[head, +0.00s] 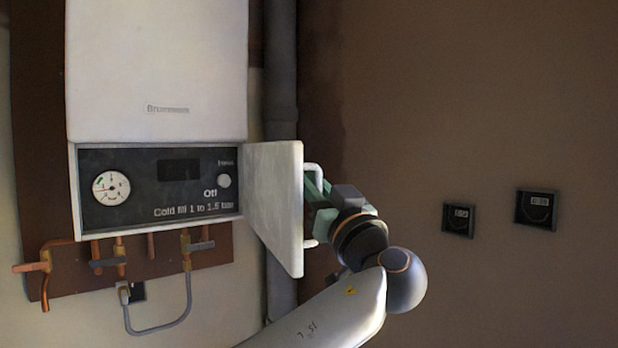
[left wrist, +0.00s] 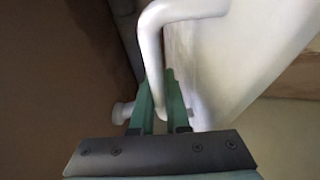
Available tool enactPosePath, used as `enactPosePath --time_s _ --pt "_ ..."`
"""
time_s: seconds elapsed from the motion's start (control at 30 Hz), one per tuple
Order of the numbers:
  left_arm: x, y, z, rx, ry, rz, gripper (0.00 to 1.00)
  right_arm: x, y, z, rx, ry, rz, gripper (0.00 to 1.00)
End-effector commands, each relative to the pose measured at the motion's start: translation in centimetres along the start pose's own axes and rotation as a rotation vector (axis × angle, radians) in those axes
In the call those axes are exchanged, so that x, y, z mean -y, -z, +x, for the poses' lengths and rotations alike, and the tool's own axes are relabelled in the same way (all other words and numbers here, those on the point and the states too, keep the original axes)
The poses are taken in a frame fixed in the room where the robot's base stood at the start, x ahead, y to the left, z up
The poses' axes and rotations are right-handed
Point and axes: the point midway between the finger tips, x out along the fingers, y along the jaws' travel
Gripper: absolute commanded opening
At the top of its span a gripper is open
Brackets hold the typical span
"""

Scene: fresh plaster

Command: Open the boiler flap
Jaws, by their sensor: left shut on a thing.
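The white boiler (head: 157,70) hangs on the wall at the left of the head view. Its flap (head: 274,205) stands swung out at the right edge of the dark control panel (head: 157,187), so the gauge and dial show. A white bar handle (head: 311,168) is on the flap's outer face; it also shows close up in the left wrist view (left wrist: 152,45). My left gripper (head: 312,205) is shut on this handle, its green fingers (left wrist: 160,100) around the bar. The handle's middle is partly hidden by the fingers. My right gripper is not in view.
Copper pipes and valves (head: 120,255) with a grey hose (head: 160,329) sit below the boiler. A grey vertical pipe (head: 280,70) runs behind the flap. Two small dark boxes (head: 458,219) (head: 536,209) are on the brown wall at the right, which is otherwise clear.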

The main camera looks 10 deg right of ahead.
Motion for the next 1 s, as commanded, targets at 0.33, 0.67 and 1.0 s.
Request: enactPosePath --time_s 0.33,0.67,1.0 --pt "0.2 0.1 0.2 0.0 0.004 0.0 0.22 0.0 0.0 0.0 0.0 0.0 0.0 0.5" --pt "0.0 0.0 -0.2 0.0 0.0 -0.001 0.26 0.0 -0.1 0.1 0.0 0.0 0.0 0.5" --pt "0.0 -0.1 -6.0 -0.004 -0.002 -0.002 0.26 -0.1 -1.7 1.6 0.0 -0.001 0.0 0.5"
